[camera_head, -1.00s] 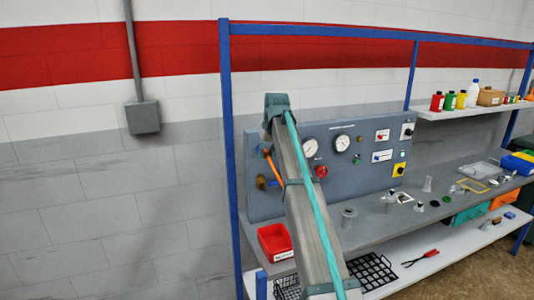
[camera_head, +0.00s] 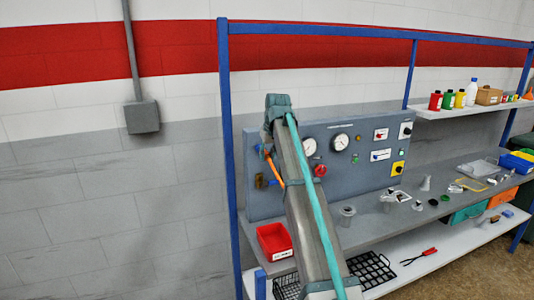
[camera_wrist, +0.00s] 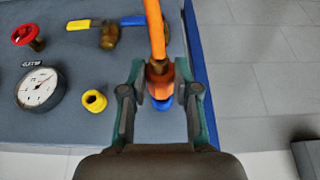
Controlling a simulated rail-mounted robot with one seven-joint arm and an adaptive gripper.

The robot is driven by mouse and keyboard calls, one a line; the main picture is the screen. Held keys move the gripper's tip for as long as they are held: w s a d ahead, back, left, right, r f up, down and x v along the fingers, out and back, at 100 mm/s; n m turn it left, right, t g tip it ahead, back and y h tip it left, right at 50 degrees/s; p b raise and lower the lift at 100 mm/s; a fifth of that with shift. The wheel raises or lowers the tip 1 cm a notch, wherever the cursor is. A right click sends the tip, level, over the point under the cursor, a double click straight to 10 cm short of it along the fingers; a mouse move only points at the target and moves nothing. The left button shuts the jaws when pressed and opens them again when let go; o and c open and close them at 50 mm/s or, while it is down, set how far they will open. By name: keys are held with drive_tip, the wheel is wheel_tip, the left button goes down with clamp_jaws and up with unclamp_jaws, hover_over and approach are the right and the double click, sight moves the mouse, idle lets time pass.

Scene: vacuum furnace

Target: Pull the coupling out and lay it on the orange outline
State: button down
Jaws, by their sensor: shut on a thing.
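The coupling (camera_wrist: 159,82) is copper-orange and sits at the end of an orange hose (camera_wrist: 155,30), with a blue ring (camera_wrist: 162,102) just past it in the wrist view. My gripper (camera_wrist: 160,92) has its fingers on both sides of the coupling and is shut on it. Whether the coupling is still seated on the panel cannot be told. In the head view, my arm hides the coupling; part of the orange hose (camera_head: 275,170) shows beside it. The orange outline (camera_head: 468,185) lies on the bench at the right, looking yellow-orange.
The wrist view shows a yellow ring fitting (camera_wrist: 94,101), a gauge (camera_wrist: 38,89), a red knob (camera_wrist: 27,35) and a blue-and-yellow valve handle (camera_wrist: 108,22) on the panel. A red bin (camera_head: 275,240) stands below. Several small parts and a grey tray (camera_head: 478,168) occupy the bench.

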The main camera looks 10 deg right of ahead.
drive_tip(key=shift+s+d+p, duration=0.15)
drive_tip(key=shift+s+p, duration=0.05)
drive_tip(key=shift+s, duration=0.6)
drive_tip(key=shift+s+d+p, duration=0.15)
drive_tip(key=shift+s+p, duration=0.05)
drive_tip(key=shift+s, duration=0.55)
